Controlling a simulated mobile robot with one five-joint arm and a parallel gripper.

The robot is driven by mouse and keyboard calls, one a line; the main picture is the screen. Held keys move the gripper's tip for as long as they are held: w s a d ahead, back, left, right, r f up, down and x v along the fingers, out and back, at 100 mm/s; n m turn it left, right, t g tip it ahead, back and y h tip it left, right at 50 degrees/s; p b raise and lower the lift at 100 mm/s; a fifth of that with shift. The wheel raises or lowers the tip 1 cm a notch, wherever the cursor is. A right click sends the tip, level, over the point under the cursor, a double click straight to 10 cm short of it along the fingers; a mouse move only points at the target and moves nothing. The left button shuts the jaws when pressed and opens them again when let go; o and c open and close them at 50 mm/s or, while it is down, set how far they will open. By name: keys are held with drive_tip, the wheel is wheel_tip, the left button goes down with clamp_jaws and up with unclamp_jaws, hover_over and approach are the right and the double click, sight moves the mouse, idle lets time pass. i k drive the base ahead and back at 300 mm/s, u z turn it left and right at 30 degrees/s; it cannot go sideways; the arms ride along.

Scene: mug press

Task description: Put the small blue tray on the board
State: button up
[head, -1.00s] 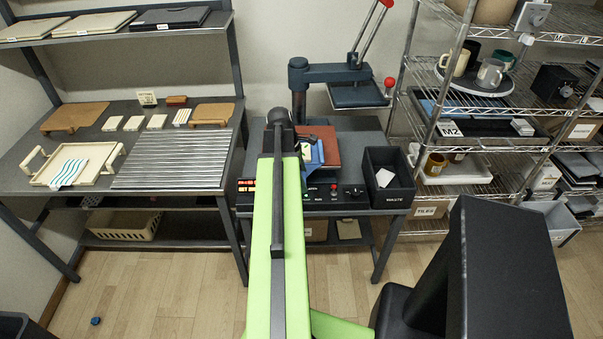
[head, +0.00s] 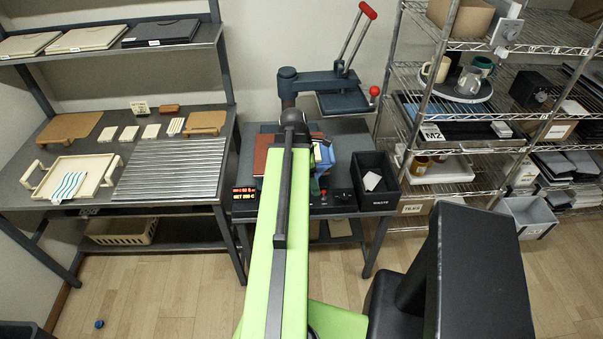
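A small blue object (head: 325,163), probably the blue tray, shows just right of the end of my green arm, over the press stand. Part of it is hidden behind the arm. My gripper is mostly hidden by the arm at this same spot, so I cannot tell whether its fingers are open or hold the blue object. A reddish-brown slab (head: 263,150) lies on the stand and shows left of the arm. Two brown wooden boards, a larger one (head: 70,127) and a smaller one (head: 206,121), lie on the left table.
The press (head: 345,100) stands behind the arm with its handle raised. A black waste bin (head: 376,180) is right of it. A cream tray (head: 73,178) with a striped cloth and a ribbed metal rack (head: 172,168) occupy the left table. Wire shelves (head: 480,135) stand right.

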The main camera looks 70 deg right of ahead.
sight(171, 170)
drive_tip(key=u, duration=0.35)
drive_tip(key=i, duration=1.7)
drive_tip(key=z, duration=0.35)
